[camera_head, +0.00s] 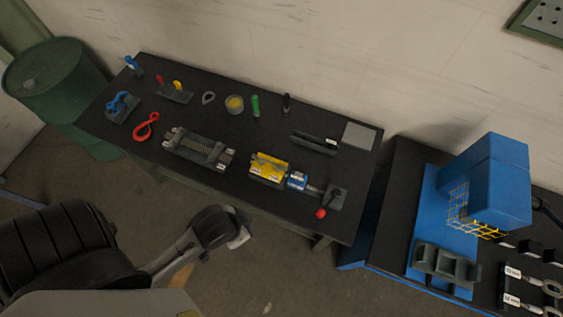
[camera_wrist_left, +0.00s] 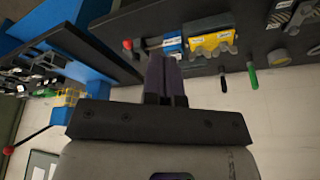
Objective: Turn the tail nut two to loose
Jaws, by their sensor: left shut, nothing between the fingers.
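A dark grey fixture (camera_head: 198,149) with a coil-like or chain-like strip along its middle lies near the front edge of the black table in the head view. Its end parts are too small to tell apart, so I cannot pick out tail nut two. My left gripper (camera_wrist_left: 164,60) is shut and empty in the left wrist view, its two dark fingers side by side. In the head view the left wrist hangs in front of the table's front edge, apart from the fixture, and its fingers are hard to make out. My right gripper is not in view.
A yellow block (camera_head: 269,168), a blue block (camera_head: 297,181) and a red-knobbed lever (camera_head: 321,213) stand right of the fixture. A red hook (camera_head: 146,127) lies left of it. Several small items line the table's back. A blue machine (camera_head: 487,181) stands on the right bench.

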